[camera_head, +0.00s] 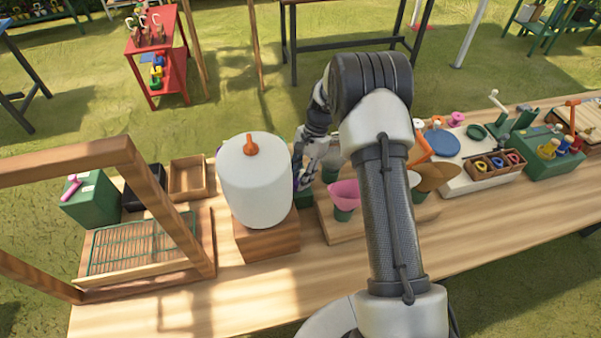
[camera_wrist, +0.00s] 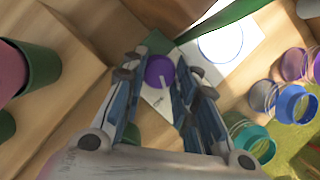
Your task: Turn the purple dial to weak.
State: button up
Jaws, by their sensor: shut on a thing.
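The purple dial (camera_wrist: 159,71) shows in the wrist view as a round purple knob on a white label with small dark lettering, too small to read. A green piece lies beside the label. My gripper (camera_wrist: 160,88) is shut on the dial, with one finger on each side of it. In the head view my gripper (camera_head: 308,165) reaches down just right of the white cylinder, and only a sliver of purple shows there. Which way the dial points cannot be told.
A white cylinder (camera_head: 258,180) with an orange top stands close left of my gripper on a wooden block (camera_head: 264,242). A pink funnel (camera_head: 343,192) in a wooden stand is close on the right. Several coloured rings (camera_wrist: 290,104) lie at the right of the wrist view.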

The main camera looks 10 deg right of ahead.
jog(key=n+g+h+p, duration=0.1)
jog(key=n, duration=0.4)
jog(key=shift+w+a, duration=0.1)
jog(key=shift+a, duration=0.05)
jog(key=shift+h, duration=0.3)
dwell(0.3)
jog(key=o, duration=1)
jog(key=shift+o, duration=0.2)
jog(key=shift+w+r, duration=0.1)
jog(key=v, duration=1.2)
